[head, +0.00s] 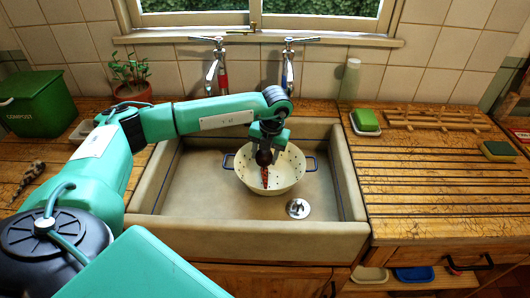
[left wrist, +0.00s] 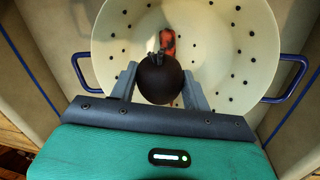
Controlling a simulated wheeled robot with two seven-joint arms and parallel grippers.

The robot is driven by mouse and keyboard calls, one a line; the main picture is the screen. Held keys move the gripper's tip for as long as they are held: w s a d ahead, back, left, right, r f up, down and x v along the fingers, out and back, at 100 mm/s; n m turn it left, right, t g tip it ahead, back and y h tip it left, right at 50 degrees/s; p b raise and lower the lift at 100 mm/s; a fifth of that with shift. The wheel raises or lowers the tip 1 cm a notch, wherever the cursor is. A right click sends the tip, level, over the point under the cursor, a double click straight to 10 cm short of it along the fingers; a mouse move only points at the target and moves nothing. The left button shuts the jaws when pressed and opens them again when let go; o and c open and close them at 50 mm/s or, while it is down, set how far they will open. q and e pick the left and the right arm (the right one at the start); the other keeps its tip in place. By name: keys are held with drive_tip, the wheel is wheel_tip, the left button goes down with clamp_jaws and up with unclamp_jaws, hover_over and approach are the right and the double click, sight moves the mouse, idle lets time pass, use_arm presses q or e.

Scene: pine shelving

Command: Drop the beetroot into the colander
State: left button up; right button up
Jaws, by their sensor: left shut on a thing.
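The cream colander (head: 287,180), with dark holes and blue side handles, stands in the sink. My left gripper (head: 265,150) is over the colander, shut on the dark, round beetroot (head: 263,157). The beetroot (left wrist: 160,80) shows between the two fingers in the left wrist view, above the colander's inside (left wrist: 215,45). The height between the beetroot and the colander floor is hard to tell. My right gripper is in neither view.
A reddish-orange long item (left wrist: 168,42) lies in the colander, partly hidden by the beetroot. The stone sink (head: 330,215) has a drain (head: 298,208) at front right. Two taps (head: 216,65) rise behind. A green compost bin (head: 37,103) and potted plant (head: 131,75) stand at left.

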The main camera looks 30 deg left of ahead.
use_arm(q)
drive_tip(key=o, duration=1.1)
drive_tip(key=r, duration=0.4)
drive_tip(key=d+r+b, duration=0.1)
drive_tip(key=r, duration=0.4)
drive_tip(key=d+r+b, duration=0.1)
drive_tip(key=r, duration=0.3)
drive_tip(key=shift+w+d+r, duration=0.1)
drive_tip(key=shift+w+r, duration=0.2)
drive_tip(key=shift+w, duration=0.1)
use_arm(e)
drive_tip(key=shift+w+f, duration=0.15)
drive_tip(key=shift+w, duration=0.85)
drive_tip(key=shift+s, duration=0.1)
